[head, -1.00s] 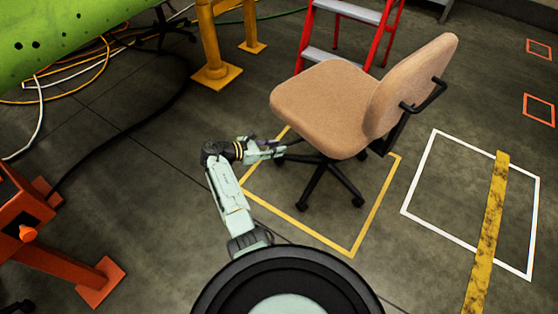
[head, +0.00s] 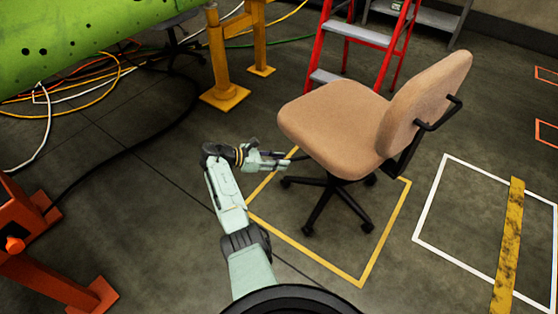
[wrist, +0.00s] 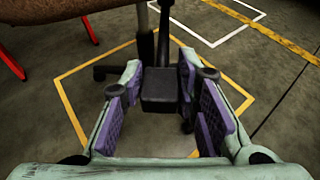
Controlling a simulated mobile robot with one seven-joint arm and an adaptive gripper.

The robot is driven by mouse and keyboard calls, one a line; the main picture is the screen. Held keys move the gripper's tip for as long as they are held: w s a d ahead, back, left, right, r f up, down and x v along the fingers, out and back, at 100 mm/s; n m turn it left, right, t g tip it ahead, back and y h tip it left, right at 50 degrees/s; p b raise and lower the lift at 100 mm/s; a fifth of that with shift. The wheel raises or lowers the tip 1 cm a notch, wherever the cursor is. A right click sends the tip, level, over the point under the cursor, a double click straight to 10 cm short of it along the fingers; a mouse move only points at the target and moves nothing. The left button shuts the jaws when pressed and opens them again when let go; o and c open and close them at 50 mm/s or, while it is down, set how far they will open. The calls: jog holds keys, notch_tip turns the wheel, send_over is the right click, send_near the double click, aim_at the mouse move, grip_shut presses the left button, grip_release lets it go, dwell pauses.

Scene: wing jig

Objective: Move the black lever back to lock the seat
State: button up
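The tan office chair (head: 335,120) stands on its black wheeled base inside a yellow floor square, with its backrest to the right. The black lever (head: 297,158) sticks out from under the seat's left side towards my gripper (head: 284,160). In the wrist view, my gripper (wrist: 160,85) has its purple-padded fingers apart, one on each side of a black block (wrist: 160,92), which appears to be the lever's end. I cannot tell whether the pads touch it. The seat's underside (wrist: 60,32) shows at upper left. The lever's inner end is hidden beneath the seat.
A red stepladder (head: 365,45) stands behind the chair. A yellow stand (head: 225,75) and green wing (head: 90,35) are at upper left. An orange stand (head: 40,250) is at lower left. Cables lie on the left floor. The floor right of the chair is mostly clear.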

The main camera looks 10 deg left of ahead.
jog(key=o, duration=0.4)
jog(key=shift+o, duration=0.2)
jog(key=v, duration=1.2)
